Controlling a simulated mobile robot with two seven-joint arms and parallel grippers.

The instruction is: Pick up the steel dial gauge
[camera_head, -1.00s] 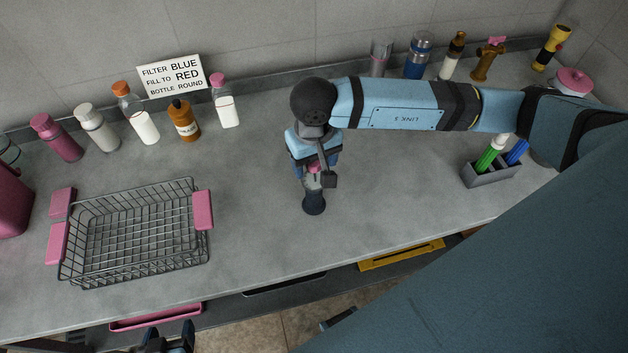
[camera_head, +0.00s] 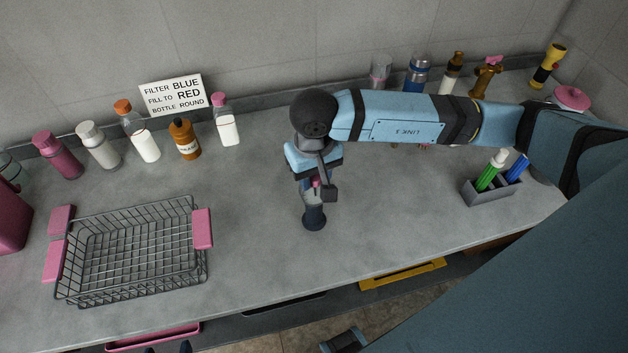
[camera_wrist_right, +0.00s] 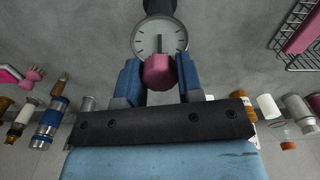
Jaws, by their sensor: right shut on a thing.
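The steel dial gauge has a round white dial with a needle, a dark blue base and a pink knob. In the head view its dark base (camera_head: 314,218) shows below my right gripper (camera_head: 316,184), near the middle of the counter. In the right wrist view the dial (camera_wrist_right: 160,33) faces the camera, just beyond the fingertips. My right gripper (camera_wrist_right: 158,74) is shut on the gauge's pink knob, with a blue finger on each side. I cannot tell whether the base touches the counter. Of my left gripper (camera_head: 168,349) only dark tips show at the bottom edge.
A wire basket (camera_head: 183,282) with pink handles stands left on the counter. Bottles and a sign (camera_head: 172,94) line the wall. A grey holder (camera_head: 490,192) with green and blue markers is at right. The counter between basket and gauge is clear.

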